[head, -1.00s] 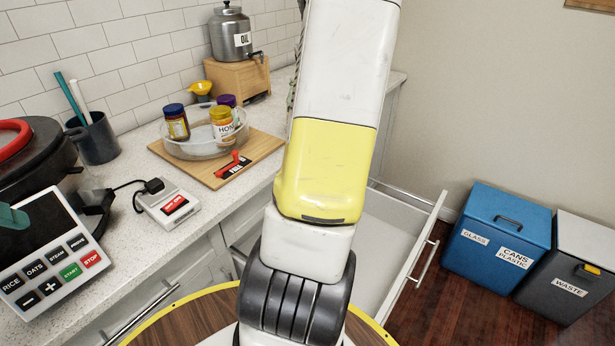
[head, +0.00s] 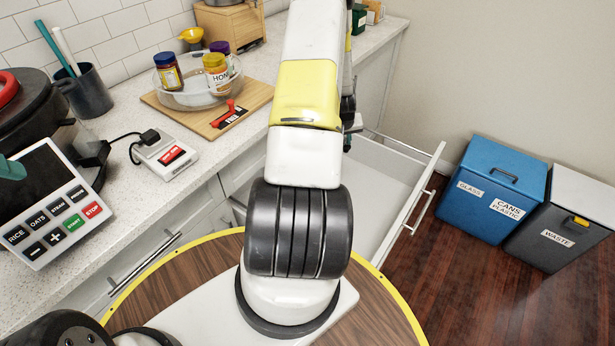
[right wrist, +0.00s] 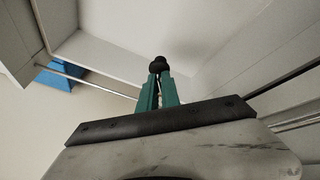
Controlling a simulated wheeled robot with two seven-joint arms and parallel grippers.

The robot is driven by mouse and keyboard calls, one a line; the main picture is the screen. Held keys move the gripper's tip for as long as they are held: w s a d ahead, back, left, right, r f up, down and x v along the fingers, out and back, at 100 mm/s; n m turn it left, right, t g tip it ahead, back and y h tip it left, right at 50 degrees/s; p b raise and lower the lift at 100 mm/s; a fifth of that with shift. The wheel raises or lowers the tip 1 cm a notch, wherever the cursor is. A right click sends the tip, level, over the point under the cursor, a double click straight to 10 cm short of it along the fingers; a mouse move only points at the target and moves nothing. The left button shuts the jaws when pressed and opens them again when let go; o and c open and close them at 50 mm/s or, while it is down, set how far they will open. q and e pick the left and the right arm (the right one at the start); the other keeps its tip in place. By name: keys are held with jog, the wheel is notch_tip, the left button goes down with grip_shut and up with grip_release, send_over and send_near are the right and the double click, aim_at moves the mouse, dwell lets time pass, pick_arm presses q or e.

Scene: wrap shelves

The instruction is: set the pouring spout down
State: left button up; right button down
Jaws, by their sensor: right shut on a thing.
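The pouring spout (right wrist: 159,64) is a small dark piece at the fingertips of my right gripper (right wrist: 160,80) in the right wrist view. The green fingers are shut on it, and it shows against the white inside of the open drawer (head: 385,180). In the head view my right gripper (head: 348,138) is mostly hidden behind my arm at the drawer's back end, and I cannot make out the spout there. Whether the spout touches the drawer is unclear. A teal tip, seemingly my left gripper (head: 12,168), shows at the left edge by the cooker's panel; its opening cannot be seen.
On the counter (head: 125,190) are a glass bowl with jars (head: 200,95) on a wooden board (head: 205,125), a yellow funnel (head: 191,35), a small labelled device (head: 165,155), and a cooker (head: 35,125). Blue (head: 490,195) and grey (head: 565,225) bins stand right of the drawer.

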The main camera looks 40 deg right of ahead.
jog(key=s+a+f+m, duration=0.1)
jog(key=s+a+f, duration=0.2)
jog(key=s+f, duration=1.35)
send_over(373, 192)
jog(key=shift+s+a+f, duration=0.15)
jog(key=shift+a+f, duration=0.05)
jog(key=shift+f, duration=0.85)
jog(key=shift+d+f, duration=0.15)
jog(key=shift+f, duration=1.6)
jog(key=shift+f, duration=0.15)
jog(key=c, duration=1.6)
grip_release()
jog(key=shift+o, duration=0.2)
